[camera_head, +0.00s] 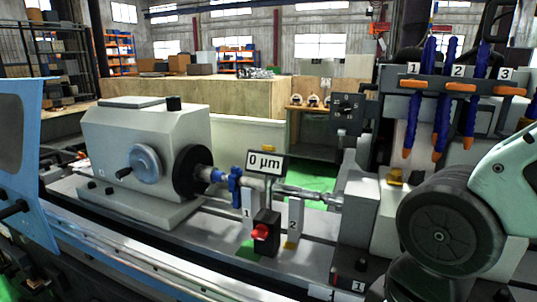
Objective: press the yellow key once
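I cannot make out for sure which part is the yellow key. A small yellow block (394,176) sits on the grey machine housing, just left of my arm's large dark round joint. Another small yellow patch (291,245) shows at the foot of the upright plate marked 2 (294,218). A yellow-orange piece (525,123) shows at the right edge, above my arm. My arm crosses the lower right and hides part of the machine. My gripper is not in this view.
A workpiece (288,189) with a blue clamp (235,185) runs between headstock (145,135) and tailstock (358,205). A "0 µm" display (265,163) stands above a red knob (262,232). Blue hoses (420,95) hang upper right. A blue door panel (22,150) stands left.

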